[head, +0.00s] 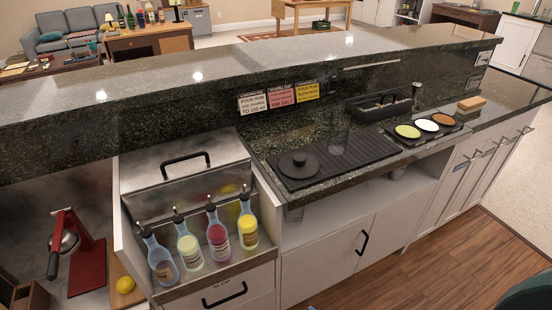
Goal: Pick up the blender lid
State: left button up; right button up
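A black round lid with a small knob on top, which looks like the blender lid (298,164), lies on the left end of a black bar mat (352,154). The mat lies on the dark speckled counter, below the raised bar ledge. A clear glass (336,137) stands on the mat to the right of the lid. Nothing covers the lid. Neither of my grippers shows in the head view.
Left of the lid, several bottles with pour spouts (218,238) stand in a metal bin. A black caddy (378,106) and a tray with three coloured rimmer dishes (426,125) sit to the right. A red citrus press (88,268) stands far left.

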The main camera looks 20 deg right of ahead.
aim_at(300, 167)
jog(key=l+u, duration=0.25)
jog(key=l, duration=0.3)
jog(key=k+l+u, duration=0.2)
jog(key=l, duration=0.3)
jog(key=l+u, duration=0.15)
jog(key=l, duration=0.95)
jog(key=k, duration=0.05)
